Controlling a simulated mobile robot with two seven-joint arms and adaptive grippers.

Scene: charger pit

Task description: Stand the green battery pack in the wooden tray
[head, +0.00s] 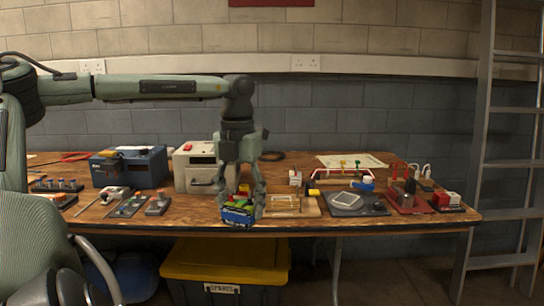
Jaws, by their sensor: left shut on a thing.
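My left gripper (241,203) points down at the front edge of the workbench, left of the wooden tray. My right gripper is not in view.
The workbench (190,218) is crowded. A beige box (194,169) and a blue box (129,167) stand behind left. A yellow-lidded bin (226,258) is below; a ladder (482,150) stands right.

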